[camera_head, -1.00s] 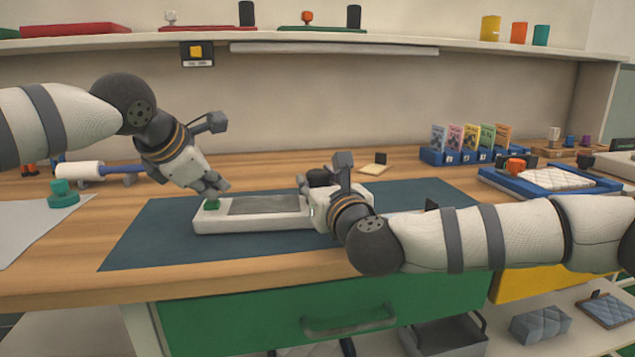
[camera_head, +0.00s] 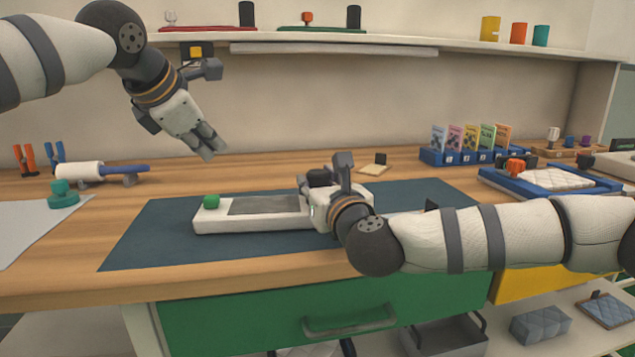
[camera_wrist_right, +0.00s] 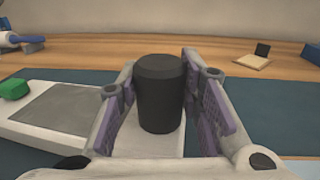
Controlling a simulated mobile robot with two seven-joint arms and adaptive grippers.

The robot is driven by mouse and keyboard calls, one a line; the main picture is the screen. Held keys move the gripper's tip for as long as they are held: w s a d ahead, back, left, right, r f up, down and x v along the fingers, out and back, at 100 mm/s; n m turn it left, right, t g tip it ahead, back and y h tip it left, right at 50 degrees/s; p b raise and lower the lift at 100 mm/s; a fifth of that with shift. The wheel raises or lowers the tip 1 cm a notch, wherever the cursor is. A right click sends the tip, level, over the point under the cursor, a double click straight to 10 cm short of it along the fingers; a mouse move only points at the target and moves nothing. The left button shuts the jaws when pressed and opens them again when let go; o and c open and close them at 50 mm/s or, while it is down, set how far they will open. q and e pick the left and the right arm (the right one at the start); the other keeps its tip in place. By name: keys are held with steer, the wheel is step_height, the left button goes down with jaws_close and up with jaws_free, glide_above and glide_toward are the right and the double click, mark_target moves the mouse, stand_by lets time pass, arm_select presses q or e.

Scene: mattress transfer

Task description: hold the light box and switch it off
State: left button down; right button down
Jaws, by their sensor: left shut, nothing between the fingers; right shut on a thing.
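The light box (camera_head: 264,221) is a white, flat box with a grey panel, lying on the dark blue mat (camera_head: 165,245). A green button (camera_head: 211,201) sits on its left end, and the button also shows in the right wrist view (camera_wrist_right: 14,89). My right gripper (camera_head: 312,193) is shut on the dark upright knob (camera_wrist_right: 160,93) at the box's right end; in the right wrist view its fingers stand on either side of the knob. My left gripper (camera_head: 209,151) is shut and empty, in the air above and behind the button, apart from the box. The grey panel looks dark.
A white roller with a blue handle (camera_head: 100,171) and a teal stamp-like piece (camera_head: 62,194) lie to the left. Blue card holders (camera_head: 468,157) and a blue tray (camera_head: 500,182) stand to the right. A shelf (camera_head: 420,42) runs above the table.

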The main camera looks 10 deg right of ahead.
steer(key=shift+r, duration=0.1)
steer(key=c, duration=1.1)
jaws_free()
steer(key=shift+o, duration=0.2)
steer(key=shift+s, duration=0.1)
